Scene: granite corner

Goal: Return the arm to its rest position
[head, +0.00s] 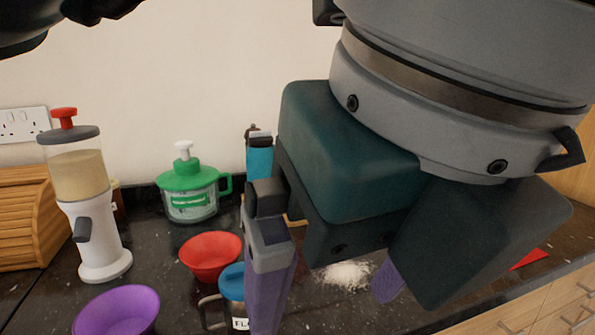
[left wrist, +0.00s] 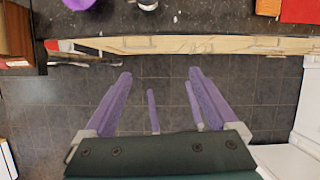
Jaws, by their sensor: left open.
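My left gripper (head: 327,312) looms large in front of the counter in the head view, its purple fingers spread apart and pointing down. In the left wrist view the left gripper (left wrist: 160,76) has nothing between its fingers, with dark floor tiles behind them. The gripper and wrist hide much of the counter's middle and right. My right gripper does not show.
On the dark counter (head: 150,262) stand a dispenser (head: 88,200), a green-lidded chopper (head: 190,187), a red bowl (head: 211,257), a purple bowl (head: 117,312), a blue-lidded jar (head: 231,283) and a wooden bread box (head: 30,218). White powder (head: 345,274) lies behind the gripper.

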